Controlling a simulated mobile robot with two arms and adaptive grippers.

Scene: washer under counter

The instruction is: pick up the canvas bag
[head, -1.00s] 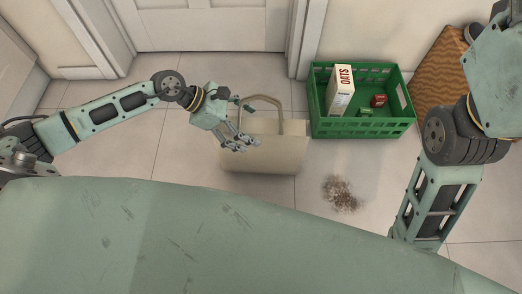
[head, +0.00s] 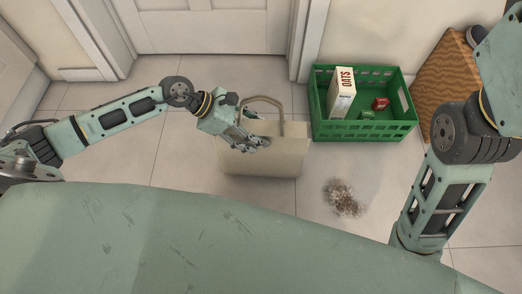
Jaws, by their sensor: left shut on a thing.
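The beige canvas bag (head: 265,163) stands on the tiled floor in the middle of the head view, with a looped handle (head: 266,100) rising at its far side. My left gripper (head: 258,141) is over the bag's upper left part and is shut on the bag. The fingers cover the part they grip, so I cannot tell exactly where they hold it. I cannot tell any gap between the bag and the floor. My right arm shows at the right, but its gripper is outside the picture.
A green crate (head: 364,131) right of the bag holds an oats box (head: 341,92), a red item (head: 381,103) and a small green item (head: 367,115). A brown dirt patch (head: 342,198) lies on the floor.

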